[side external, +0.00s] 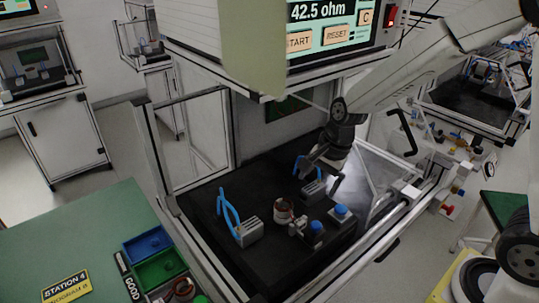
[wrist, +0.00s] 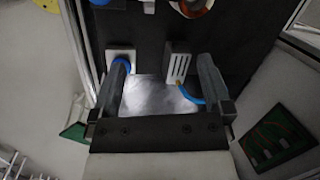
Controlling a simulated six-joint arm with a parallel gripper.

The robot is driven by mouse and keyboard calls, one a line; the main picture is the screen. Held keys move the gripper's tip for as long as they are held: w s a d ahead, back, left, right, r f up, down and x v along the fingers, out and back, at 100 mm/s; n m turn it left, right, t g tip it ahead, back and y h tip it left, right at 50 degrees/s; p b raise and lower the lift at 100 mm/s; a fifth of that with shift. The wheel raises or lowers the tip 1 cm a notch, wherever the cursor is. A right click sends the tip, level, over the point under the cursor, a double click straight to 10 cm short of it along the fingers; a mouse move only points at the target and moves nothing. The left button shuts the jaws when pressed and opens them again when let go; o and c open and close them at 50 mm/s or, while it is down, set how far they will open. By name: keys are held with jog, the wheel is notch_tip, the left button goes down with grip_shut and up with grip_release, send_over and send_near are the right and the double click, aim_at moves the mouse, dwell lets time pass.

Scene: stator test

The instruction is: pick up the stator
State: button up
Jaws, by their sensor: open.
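A stator (side external: 284,209), a small ring with reddish-brown windings, stands on the black bench surface inside the test station. In the wrist view part of a stator-like ring (wrist: 195,6) shows at the top edge, cut off by the frame. My gripper (side external: 320,176) is above the back right part of the black surface, behind and to the right of the stator and apart from it. In the wrist view my gripper (wrist: 163,72) has its two fingers wide apart, with nothing held between them.
Slotted grey blocks with blue cables (side external: 249,232) flank the stator. Blue-topped blocks (side external: 316,228) stand at its right front. The frame and overhead display (side external: 330,38) enclose the space. Another ring (side external: 183,287) lies by the green and blue bins (side external: 160,267).

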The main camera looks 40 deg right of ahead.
aim_at(286, 204)
jog(key=w+a+m, duration=0.1)
jog(key=m, duration=0.3)
jog(key=w+a+m+t, duration=0.1)
jog(key=m, duration=0.4)
jog(key=w+a+f+m, duration=0.1)
jog(key=m, duration=0.3)
jog(key=shift+a+m+t+y, duration=0.25)
jog(key=shift+m+t+y, duration=0.05)
jog(key=shift+m+y, duration=0.1)
jog(key=shift+f, duration=0.1)
jog(key=shift+x, duration=1.25)
jog(key=shift+f, duration=0.15)
jog(key=shift+x, duration=2.45)
jog(key=shift+s+d, duration=0.1)
jog(key=shift+d, duration=0.05)
jog(key=c, duration=1.3)
